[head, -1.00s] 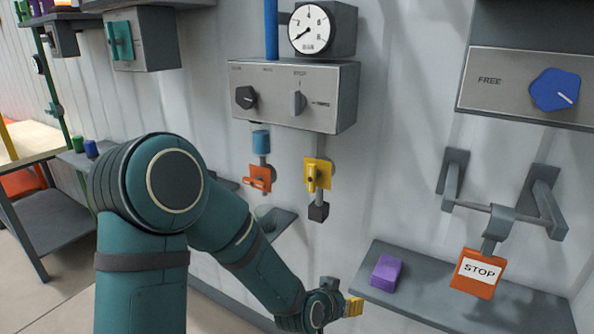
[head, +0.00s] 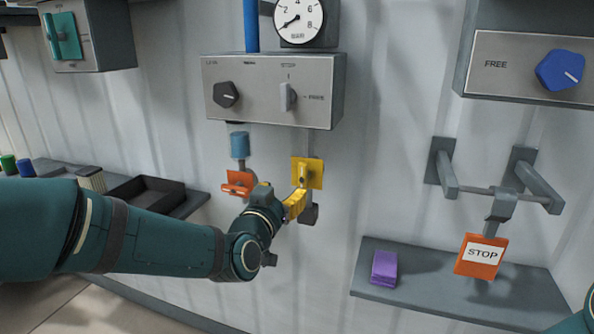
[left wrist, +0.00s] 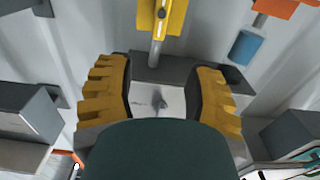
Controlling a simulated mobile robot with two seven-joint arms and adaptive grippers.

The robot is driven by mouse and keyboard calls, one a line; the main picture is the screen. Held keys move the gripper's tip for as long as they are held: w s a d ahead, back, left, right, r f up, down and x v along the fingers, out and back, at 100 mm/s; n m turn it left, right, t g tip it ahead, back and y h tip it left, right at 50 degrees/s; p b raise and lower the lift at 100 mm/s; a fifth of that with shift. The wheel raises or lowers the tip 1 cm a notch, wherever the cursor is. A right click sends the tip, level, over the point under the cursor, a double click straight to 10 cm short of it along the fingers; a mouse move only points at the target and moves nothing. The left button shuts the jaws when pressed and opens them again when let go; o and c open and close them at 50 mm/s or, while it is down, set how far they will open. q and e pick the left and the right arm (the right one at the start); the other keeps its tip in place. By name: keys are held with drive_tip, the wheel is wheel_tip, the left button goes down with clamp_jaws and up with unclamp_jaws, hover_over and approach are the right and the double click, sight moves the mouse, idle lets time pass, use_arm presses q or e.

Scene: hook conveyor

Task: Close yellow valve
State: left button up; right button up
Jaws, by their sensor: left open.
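The yellow valve (head: 314,173) is a yellow plate with a small yellow handle, on a grey pipe below the control box. In the left wrist view the yellow valve (left wrist: 174,18) is at the top, beyond the fingers, its handle in line with the pipe. My left gripper (head: 297,200) has yellow fingers and is just below and in front of the valve; its tips overlap the lower edge of the valve in the head view. In the left wrist view my left gripper (left wrist: 158,75) is open with nothing between its fingers. My right gripper is out of view.
An orange valve (head: 238,183) under a blue cylinder (head: 239,145) is close on the left. The control box (head: 272,90) with two knobs is above. A shelf (head: 430,293) with a purple block (head: 384,267) and a hanging STOP tag (head: 481,256) are at right.

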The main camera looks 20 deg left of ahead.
sight(302, 170)
use_arm(q)
drive_tip(key=w, duration=1.3)
drive_tip(key=shift+w+d+f, duration=0.1)
drive_tip(key=shift+w+d, duration=0.15)
drive_tip(key=shift+d, duration=0.05)
drive_tip(key=shift+s, duration=0.1)
clamp_jaws()
